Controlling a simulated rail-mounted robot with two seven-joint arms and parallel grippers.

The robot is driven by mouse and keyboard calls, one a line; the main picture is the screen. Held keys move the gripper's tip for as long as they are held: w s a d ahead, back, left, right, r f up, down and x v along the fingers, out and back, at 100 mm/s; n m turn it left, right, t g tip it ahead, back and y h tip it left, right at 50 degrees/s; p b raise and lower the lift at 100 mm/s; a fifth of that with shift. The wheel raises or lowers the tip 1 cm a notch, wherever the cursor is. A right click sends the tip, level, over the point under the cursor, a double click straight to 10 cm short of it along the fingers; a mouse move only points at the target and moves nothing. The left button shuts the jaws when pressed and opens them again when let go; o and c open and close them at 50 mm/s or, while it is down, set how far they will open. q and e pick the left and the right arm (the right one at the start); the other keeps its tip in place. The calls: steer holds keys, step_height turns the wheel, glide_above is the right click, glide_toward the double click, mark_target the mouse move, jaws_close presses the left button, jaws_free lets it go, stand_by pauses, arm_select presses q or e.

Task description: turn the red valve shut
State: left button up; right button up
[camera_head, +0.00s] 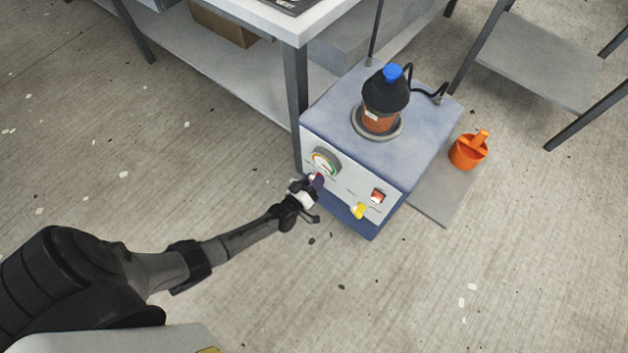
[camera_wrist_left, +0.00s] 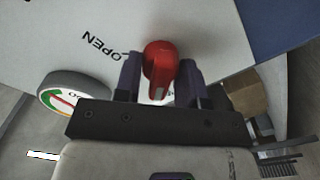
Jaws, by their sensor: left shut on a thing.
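The red valve (camera_wrist_left: 159,62) sits on the pale front panel of a blue machine and shows between my left gripper's fingers in the left wrist view. My left gripper (camera_wrist_left: 158,80) is shut on its handle. In the head view my left gripper (camera_head: 312,186) reaches the panel below the round gauge and hides most of the valve. The word OPEN (camera_wrist_left: 104,45) is printed on the panel beside the valve. The round gauge (camera_head: 325,161) also shows in the left wrist view (camera_wrist_left: 72,95). My right gripper is in neither view.
The blue machine (camera_head: 425,130) carries a dark bottle with a blue cap (camera_head: 392,73). A yellow knob (camera_head: 358,211) and a red switch (camera_head: 377,196) are on the same panel. A table leg (camera_head: 296,100) stands close to its left. An orange container (camera_head: 467,151) is to the right.

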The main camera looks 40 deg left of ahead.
arm_select(q)
steer(key=shift+n, duration=0.6)
steer(key=o, duration=0.9)
steer(key=shift+s, duration=0.15)
steer(key=shift+s, duration=0.35)
steer(key=s+p, duration=0.5)
steer(key=s, duration=0.8)
steer(key=shift+d, duration=0.45)
